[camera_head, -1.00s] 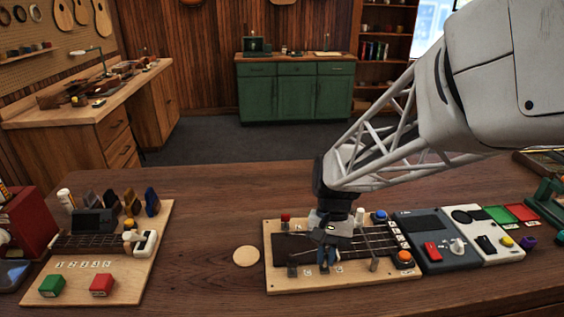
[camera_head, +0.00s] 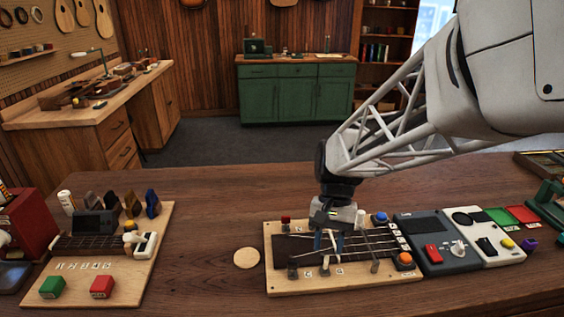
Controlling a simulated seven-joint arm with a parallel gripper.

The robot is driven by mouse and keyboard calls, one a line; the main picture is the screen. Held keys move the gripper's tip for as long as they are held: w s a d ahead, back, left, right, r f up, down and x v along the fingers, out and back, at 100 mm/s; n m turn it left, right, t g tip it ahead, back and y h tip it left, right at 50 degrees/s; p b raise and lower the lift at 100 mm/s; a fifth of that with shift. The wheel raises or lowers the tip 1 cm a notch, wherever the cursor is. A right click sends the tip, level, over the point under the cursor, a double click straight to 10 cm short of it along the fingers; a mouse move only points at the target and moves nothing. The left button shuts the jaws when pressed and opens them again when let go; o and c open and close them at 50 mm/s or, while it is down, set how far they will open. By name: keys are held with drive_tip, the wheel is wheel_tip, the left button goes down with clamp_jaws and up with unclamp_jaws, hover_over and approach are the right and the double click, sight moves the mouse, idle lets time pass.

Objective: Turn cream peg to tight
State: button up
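The pale board (camera_head: 345,288) lies on the bench with a dark fretboard, strings and several pegs. A cream peg (camera_head: 325,266) stands at its front edge, between a grey peg (camera_head: 292,266) on the left and a brownish-grey peg (camera_head: 374,263) on the right. Another whitish peg (camera_head: 360,217) stands at the back edge. My gripper (camera_head: 329,246) points down over the front middle of the board. Its two fingers are spread apart, just above and behind the front cream peg, and appear empty. Whether a finger touches the strings cannot be told.
A red peg (camera_head: 285,221) and a blue peg (camera_head: 380,218) are at the board's back, an orange button (camera_head: 404,259) at its right. A grey device (camera_head: 437,240) adjoins on the right. A round wooden disc (camera_head: 246,258) lies left. The bench between the boards is otherwise clear.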

drive_tip(key=shift+v, duration=2.1)
drive_tip(key=s+d+r+n+t+h, duration=0.1)
drive_tip(key=s+r+n+t, duration=0.1)
drive_tip(key=s, duration=0.5)
drive_tip(key=s+d+r+n+t, duration=0.1)
drive_tip(key=s+r+t, duration=0.1)
drive_tip(key=s+t, duration=0.3)
drive_tip(key=shift+s+d+r+n+h, duration=0.25)
drive_tip(key=shift+s+d+n+h, duration=0.15)
drive_tip(key=shift+s, duration=1.2)
